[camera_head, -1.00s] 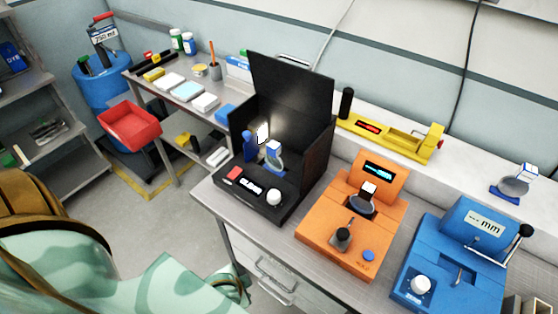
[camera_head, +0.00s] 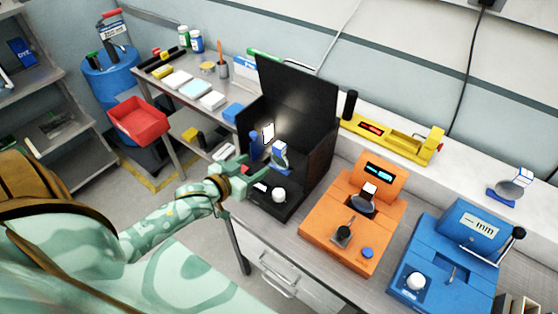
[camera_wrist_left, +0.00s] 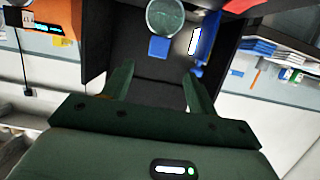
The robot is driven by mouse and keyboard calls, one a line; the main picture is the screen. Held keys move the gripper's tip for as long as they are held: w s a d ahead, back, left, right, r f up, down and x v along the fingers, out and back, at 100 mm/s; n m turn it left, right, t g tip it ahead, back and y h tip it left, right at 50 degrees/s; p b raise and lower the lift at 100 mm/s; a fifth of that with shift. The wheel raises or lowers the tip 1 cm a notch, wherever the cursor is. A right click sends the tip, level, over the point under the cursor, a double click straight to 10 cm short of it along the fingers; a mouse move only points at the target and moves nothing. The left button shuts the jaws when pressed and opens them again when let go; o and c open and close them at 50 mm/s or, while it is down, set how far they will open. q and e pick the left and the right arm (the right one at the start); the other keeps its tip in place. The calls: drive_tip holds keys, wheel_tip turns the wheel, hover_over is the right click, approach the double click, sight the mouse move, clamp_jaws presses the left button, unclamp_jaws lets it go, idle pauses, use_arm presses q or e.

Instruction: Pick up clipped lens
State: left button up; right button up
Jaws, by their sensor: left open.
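A round lens in a blue and white clip (camera_head: 281,155) stands inside the open black box (camera_head: 312,100). In the left wrist view the lens (camera_wrist_left: 165,17) shows as a pale disc with a blue piece (camera_wrist_left: 158,46) beside it. My left gripper (camera_head: 241,168) is at the left front edge of the box, left of the clipped lens and apart from it. In the left wrist view its two fingers (camera_wrist_left: 158,82) are spread with nothing between them. My right gripper is not in view.
A blue upright piece (camera_head: 255,147) and a lit panel (camera_head: 268,133) are beside the lens. The box has a white knob (camera_head: 278,195) in front. An orange device (camera_head: 350,225) and a blue device (camera_head: 450,260) stand to the right. Another clipped lens (camera_head: 512,187) lies at the right.

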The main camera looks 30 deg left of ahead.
sight(283, 146)
use_arm(q)
drive_tip(key=b+x, duration=0.1)
drive_tip(key=x, duration=0.8)
drive_tip(key=shift+f, duration=0.1)
drive_tip(key=x, duration=0.2)
drive_tip(key=b+x, duration=0.1)
drive_tip(key=x, duration=0.2)
drive_tip(key=shift+w+d+r, duration=0.1)
drive_tip(key=shift+w+r, duration=0.15)
drive_tip(key=shift+w, duration=0.15)
drive_tip(key=shift+s+r, duration=0.1)
drive_tip(key=c, duration=0.3)
clamp_jaws()
